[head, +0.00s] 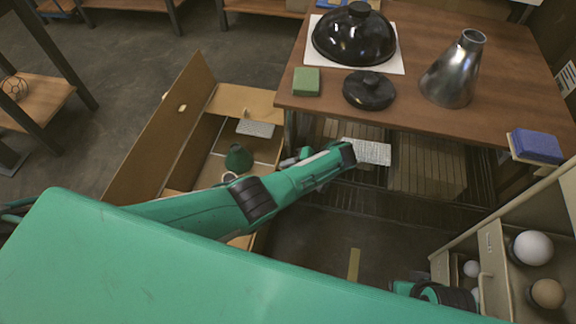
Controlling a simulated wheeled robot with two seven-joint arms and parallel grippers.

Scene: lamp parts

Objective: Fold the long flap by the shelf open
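An open cardboard box (205,146) stands on the floor left of the table. Its left long flap (160,131) is a large brown panel slanting up and outward on the side of the left shelf (38,100). A shorter flap (240,102) lies outward at the far end. The box's near right part is hidden behind my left arm. A green lampshade (238,158) and a pale ribbed item (256,128) show in the box. My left gripper (292,161) appears small by the box's right side, apart from the left flap; its fingers are unclear. My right gripper is out of view.
The wooden table (440,100) carries a black dome (354,38), a dark lid (368,90), a metal cone (454,70) and green and blue blocks. A drawer unit (500,262) with bulbs stands at right. Clear floor lies beyond the box.

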